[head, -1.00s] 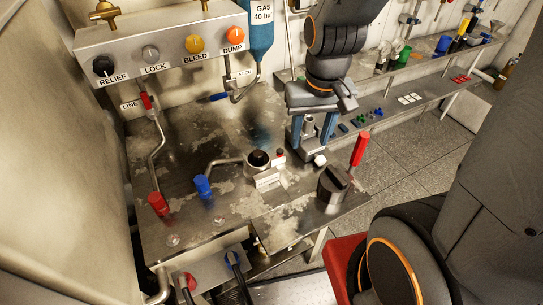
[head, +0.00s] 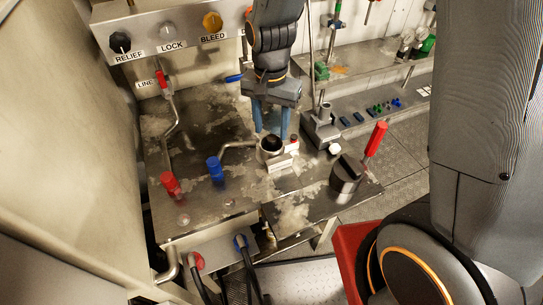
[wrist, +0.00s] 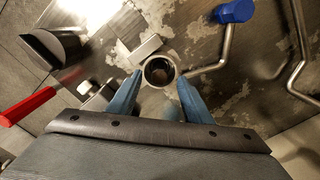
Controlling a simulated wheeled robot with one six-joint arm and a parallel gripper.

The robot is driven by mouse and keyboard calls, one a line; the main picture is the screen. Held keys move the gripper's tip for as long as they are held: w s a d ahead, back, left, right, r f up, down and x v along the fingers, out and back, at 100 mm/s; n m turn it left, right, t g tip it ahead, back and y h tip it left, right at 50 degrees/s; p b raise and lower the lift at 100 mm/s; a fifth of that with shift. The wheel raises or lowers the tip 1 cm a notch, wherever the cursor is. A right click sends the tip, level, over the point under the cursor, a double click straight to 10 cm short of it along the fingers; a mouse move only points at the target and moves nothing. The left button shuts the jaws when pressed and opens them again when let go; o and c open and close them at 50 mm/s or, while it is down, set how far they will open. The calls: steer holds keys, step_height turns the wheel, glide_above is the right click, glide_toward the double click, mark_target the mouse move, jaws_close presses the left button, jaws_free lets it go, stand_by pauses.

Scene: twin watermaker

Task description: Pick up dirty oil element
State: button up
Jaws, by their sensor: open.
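My gripper (head: 271,132) is open, its two blue fingers pointing down just above and behind a round metal cup (head: 271,156) on the steel bench. In the wrist view the fingertips (wrist: 159,77) sit on either side of the cup (wrist: 147,79), with nothing held between them. The cup's top is open and its inside is dark. A dirty oil element (wrist: 160,73) seems to be inside, but the shadow hides its shape. I cannot tell if the fingers touch the cup.
A bent pipe runs left from the cup near a blue-capped fitting (head: 215,168). A red-capped fitting (head: 170,184) is further left. The valve panel (head: 165,28) overhangs behind.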

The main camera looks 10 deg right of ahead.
mark_target(271, 139)
steer(key=shift+f+p, duration=0.4)
steer(key=shift+f, duration=1.4)
steer(key=c, duration=1.1)
steer(key=shift+r, duration=0.15)
step_height(271, 139, up, 18)
steer(key=b, duration=0.3)
